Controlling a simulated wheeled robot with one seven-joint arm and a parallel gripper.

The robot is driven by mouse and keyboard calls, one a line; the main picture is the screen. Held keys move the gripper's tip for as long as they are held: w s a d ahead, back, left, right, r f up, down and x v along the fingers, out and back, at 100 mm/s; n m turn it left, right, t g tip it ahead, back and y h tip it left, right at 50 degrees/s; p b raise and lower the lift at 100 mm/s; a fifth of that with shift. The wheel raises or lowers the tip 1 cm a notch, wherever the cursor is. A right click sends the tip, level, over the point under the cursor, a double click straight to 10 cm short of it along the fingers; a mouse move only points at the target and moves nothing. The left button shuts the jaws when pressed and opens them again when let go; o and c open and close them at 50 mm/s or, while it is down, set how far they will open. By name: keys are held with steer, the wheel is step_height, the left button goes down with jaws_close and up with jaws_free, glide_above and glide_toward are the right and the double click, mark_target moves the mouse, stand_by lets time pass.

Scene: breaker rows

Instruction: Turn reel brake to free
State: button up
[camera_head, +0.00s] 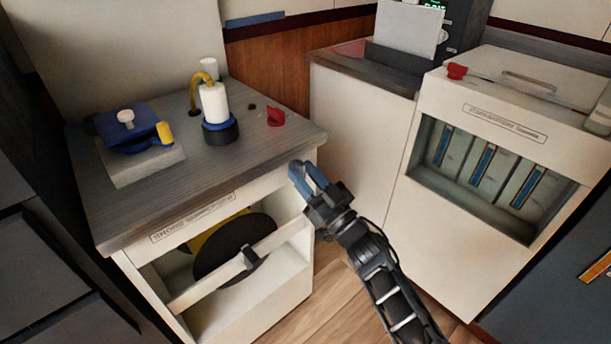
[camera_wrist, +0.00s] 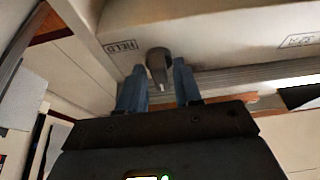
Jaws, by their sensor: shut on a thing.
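The reel brake knob (camera_wrist: 159,66) is a dark grey knob with a small pale mark, on the cream cabinet front in the wrist view. It sits between the two blue fingers of my gripper (camera_wrist: 160,84), which is shut on it. One label, which seems to read HELD (camera_wrist: 122,47), is left of the knob; another label (camera_wrist: 298,40), too small to read, is farther right. In the head view my gripper (camera_head: 308,176) is at the cabinet's upper right front corner and hides the knob. A dark reel (camera_head: 234,252) sits in the cabinet's open front behind a pale bar.
The cabinet's grey top (camera_head: 250,155) carries a blue device (camera_head: 130,130), a white cylinder with a yellow hose (camera_head: 214,103) and a red knob (camera_head: 276,117). A cream unit with blue-striped slots (camera_head: 500,120) stands at right. Wooden floor shows between them.

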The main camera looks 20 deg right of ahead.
steer(key=shift+f, duration=0.1)
steer(key=o, duration=0.7)
steer(key=shift+o, duration=0.2)
steer(key=v, duration=0.7)
steer(key=shift+s, duration=0.4)
steer(key=shift+d+f, duration=0.1)
steer(key=shift+d, duration=0.05)
